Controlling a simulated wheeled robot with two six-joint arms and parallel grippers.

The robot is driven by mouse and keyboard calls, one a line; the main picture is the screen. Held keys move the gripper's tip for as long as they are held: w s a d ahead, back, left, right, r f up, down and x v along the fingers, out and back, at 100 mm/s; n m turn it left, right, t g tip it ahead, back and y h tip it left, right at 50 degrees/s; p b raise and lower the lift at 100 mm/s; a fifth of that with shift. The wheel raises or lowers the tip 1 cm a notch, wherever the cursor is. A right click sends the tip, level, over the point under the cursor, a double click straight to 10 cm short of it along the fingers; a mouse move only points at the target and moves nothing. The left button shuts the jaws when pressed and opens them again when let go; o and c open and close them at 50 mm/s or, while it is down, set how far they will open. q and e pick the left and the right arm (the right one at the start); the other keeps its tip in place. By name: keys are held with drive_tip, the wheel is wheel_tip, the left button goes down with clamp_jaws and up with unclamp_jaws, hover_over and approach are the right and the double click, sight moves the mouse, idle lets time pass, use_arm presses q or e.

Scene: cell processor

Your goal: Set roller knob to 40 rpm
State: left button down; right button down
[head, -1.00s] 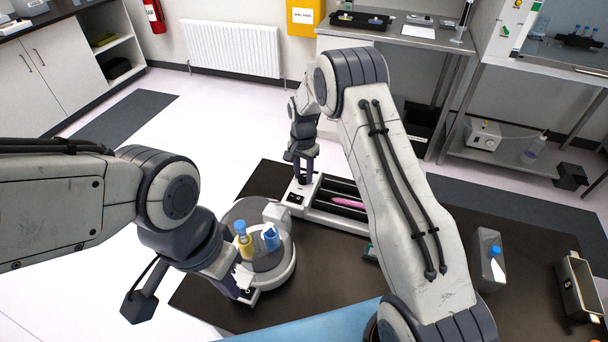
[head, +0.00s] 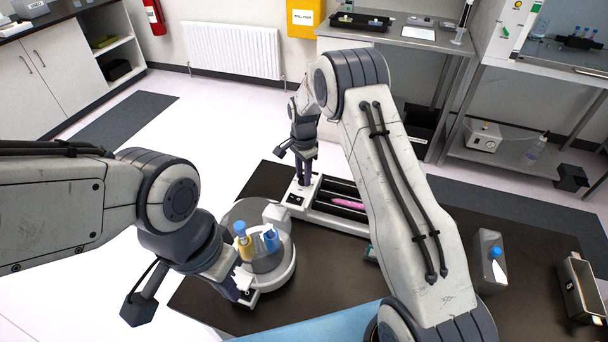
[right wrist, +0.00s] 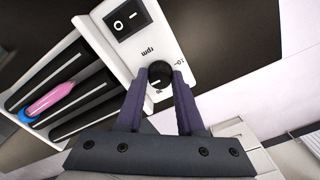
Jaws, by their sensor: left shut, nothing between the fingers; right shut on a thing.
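The roller device (head: 338,216) stands on the dark bench top, with black rollers and a pink tube (head: 347,202) on it. Its black roller knob (right wrist: 158,75) sits on the white end panel, beside the "rpm" label. My right gripper (right wrist: 161,82) is shut on the knob, one finger on each side. In the head view my right gripper (head: 303,182) points down at the device's left end. Part of the dial scale is hidden, so I cannot tell the setting. My left gripper (head: 243,297) is shut and empty at the front of a round grey device (head: 284,277).
A black rocker switch (right wrist: 127,18) is near the knob. A yellow-filled tube (head: 243,246) and a blue tube (head: 270,240) stand in the round device. My right forearm covers the bench's middle.

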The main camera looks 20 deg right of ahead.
drive_tip(key=shift+s, duration=0.15)
drive_tip(key=c, duration=0.8)
unclamp_jaws()
drive_tip(key=shift+r, duration=0.55)
wheel_tip(320, 180, up, 9)
drive_tip(key=shift+r+b, duration=0.2)
drive_tip(key=shift+b, duration=0.65)
